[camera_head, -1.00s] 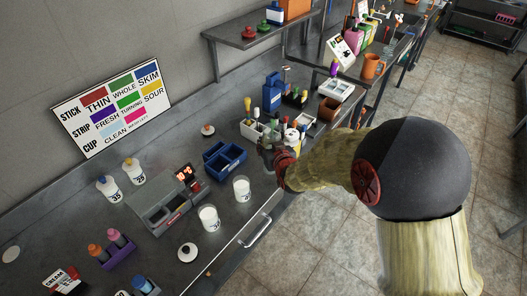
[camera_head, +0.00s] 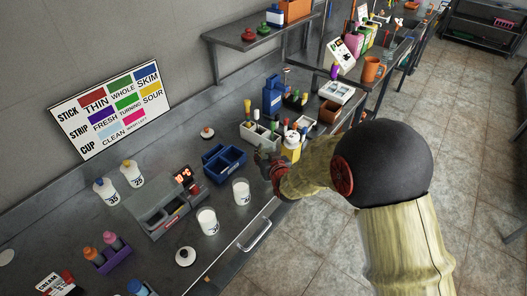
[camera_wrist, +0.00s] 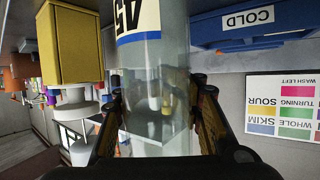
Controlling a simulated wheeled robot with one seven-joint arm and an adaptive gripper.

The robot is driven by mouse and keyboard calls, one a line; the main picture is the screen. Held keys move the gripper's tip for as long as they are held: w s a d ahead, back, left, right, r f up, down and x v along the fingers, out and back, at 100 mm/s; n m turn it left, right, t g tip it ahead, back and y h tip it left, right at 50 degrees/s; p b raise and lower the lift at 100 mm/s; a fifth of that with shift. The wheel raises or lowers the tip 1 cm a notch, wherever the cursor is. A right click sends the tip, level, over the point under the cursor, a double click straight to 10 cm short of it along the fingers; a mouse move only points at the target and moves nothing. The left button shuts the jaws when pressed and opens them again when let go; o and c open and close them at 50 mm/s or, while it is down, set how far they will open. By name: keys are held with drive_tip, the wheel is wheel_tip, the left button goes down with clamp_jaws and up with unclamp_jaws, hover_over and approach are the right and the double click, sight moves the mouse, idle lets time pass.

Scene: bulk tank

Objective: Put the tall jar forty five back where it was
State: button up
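The tall jar forty five (camera_wrist: 150,68) is clear glass with a white and blue label reading 45, upside down in the wrist view. My gripper (camera_wrist: 155,95) has a finger on each side of it and appears shut on it. In the head view my gripper (camera_head: 264,158) is low over the counter, just right of the blue tray. The jar is mostly hidden there by the gripper and small in the picture. I cannot tell whether its base touches the counter.
A blue tray (camera_head: 213,153) marked COLD is left of my gripper, a yellow block (camera_head: 291,152) behind it on the right. Two white-filled jars (camera_head: 207,222) (camera_head: 241,192) stand near the front edge. A grey device (camera_head: 160,210) with a red display is further left.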

drive_tip(key=o, duration=0.6)
drive_tip(key=shift+o, duration=0.3)
drive_tip(key=p+v, duration=0.3)
drive_tip(key=v, duration=0.9)
drive_tip(key=s+d+r+m+g+h, duration=0.25)
drive_tip(key=s+d+r, duration=0.45)
drive_tip(key=d+r, duration=0.35)
drive_tip(key=s+d+r+g+h, duration=0.1)
drive_tip(key=s+d+r+g, duration=0.1)
drive_tip(key=s, duration=0.9)
drive_tip(key=s+d+r+g, duration=0.3)
drive_tip(key=s+r, duration=0.1)
drive_tip(key=s, duration=0.7)
drive_tip(key=shift+d+m+h, duration=0.3)
drive_tip(key=shift+m+h, duration=0.05)
